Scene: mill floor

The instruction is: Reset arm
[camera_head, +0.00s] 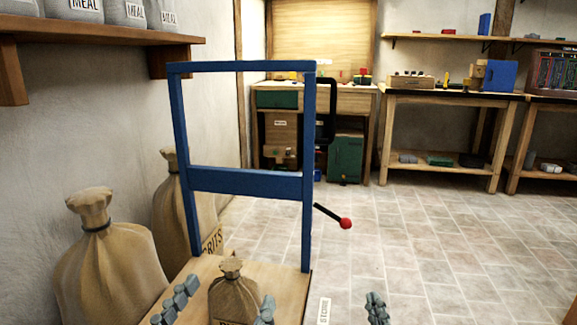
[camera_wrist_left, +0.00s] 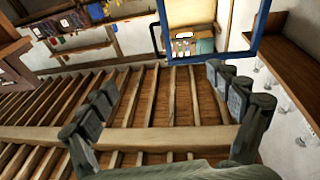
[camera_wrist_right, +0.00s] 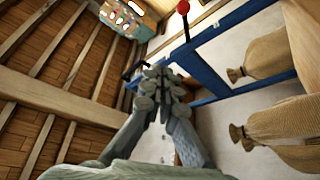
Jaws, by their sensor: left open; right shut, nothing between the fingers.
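A black lever with a red ball knob (camera_head: 346,223) sticks out from the right post of a blue upright frame (camera_head: 247,181), slanting down to the right. In the right wrist view the red knob (camera_wrist_right: 183,7) is at the top, beyond my fingertips. My right gripper (camera_head: 376,308) is shut and empty, low and to the right of the knob, apart from it; its closed fingers (camera_wrist_right: 162,85) point upward. My left gripper (camera_head: 220,303) is open, its fingers showing either side of a small sack in the head view. The left wrist view shows nothing between its fingers (camera_wrist_left: 160,98).
The small sack (camera_head: 234,294) stands on a wooden platform (camera_head: 205,268) below the frame. Two large sacks (camera_head: 105,262) stand by the left wall under a shelf (camera_head: 92,32). Workbenches (camera_head: 450,98) line the back. The tiled floor on the right is clear.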

